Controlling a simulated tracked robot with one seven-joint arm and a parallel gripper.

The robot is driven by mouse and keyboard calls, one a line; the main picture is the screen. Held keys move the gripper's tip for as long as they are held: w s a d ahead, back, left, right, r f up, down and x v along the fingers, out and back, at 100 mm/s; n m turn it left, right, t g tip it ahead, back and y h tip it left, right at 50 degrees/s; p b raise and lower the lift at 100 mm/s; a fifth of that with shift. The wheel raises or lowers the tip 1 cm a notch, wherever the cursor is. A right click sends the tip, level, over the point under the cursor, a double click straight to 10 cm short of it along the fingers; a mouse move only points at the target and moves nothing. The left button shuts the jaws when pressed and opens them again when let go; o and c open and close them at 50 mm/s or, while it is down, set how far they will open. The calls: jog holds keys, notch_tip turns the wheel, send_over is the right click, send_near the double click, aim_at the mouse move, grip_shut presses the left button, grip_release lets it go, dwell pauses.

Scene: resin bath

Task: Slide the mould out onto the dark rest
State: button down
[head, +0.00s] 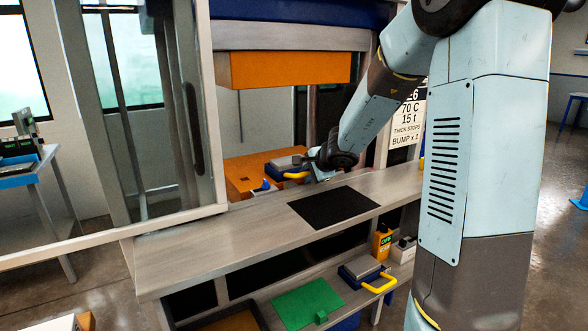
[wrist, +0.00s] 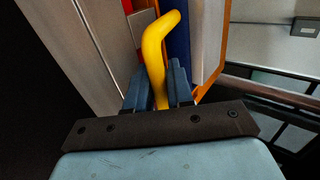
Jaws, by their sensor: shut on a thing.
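The mould (head: 285,164) is blue with a grey top and a yellow handle (head: 297,175). It sits on the orange lower platen (head: 238,168) inside the press. My gripper (head: 310,167) reaches in from the right and is shut on the yellow handle. In the wrist view the handle (wrist: 154,45) runs down between the two dark blue fingers (wrist: 158,88). Part of the mould's blue side (wrist: 177,32) shows beside it. The dark rest (head: 333,206) is a bare black mat on the grey bench, in front of the press opening.
The orange upper platen (head: 287,69) hangs well above the mould. A clear guard door (head: 140,120) stands at the left. The bench (head: 225,238) is clear. The shelf below holds a green mat (head: 300,298), another yellow-handled mould (head: 355,271) and an orange timer (head: 381,243).

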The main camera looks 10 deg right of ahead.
jog(key=shift+s+d, duration=0.3)
jog(key=shift+s, duration=0.65)
jog(key=shift+s+d, duration=0.35)
jog(key=shift+s, duration=0.65)
jog(key=shift+s+d, duration=0.3)
jog(key=shift+s, duration=0.65)
jog(key=shift+s+d, duration=0.45)
jog(key=shift+s, duration=0.9)
jog(key=shift+s+d, duration=0.4)
jog(key=shift+s, duration=0.9)
jog(key=shift+s+d, duration=0.45)
jog(key=shift+s, duration=0.9)
jog(key=shift+d, duration=0.1)
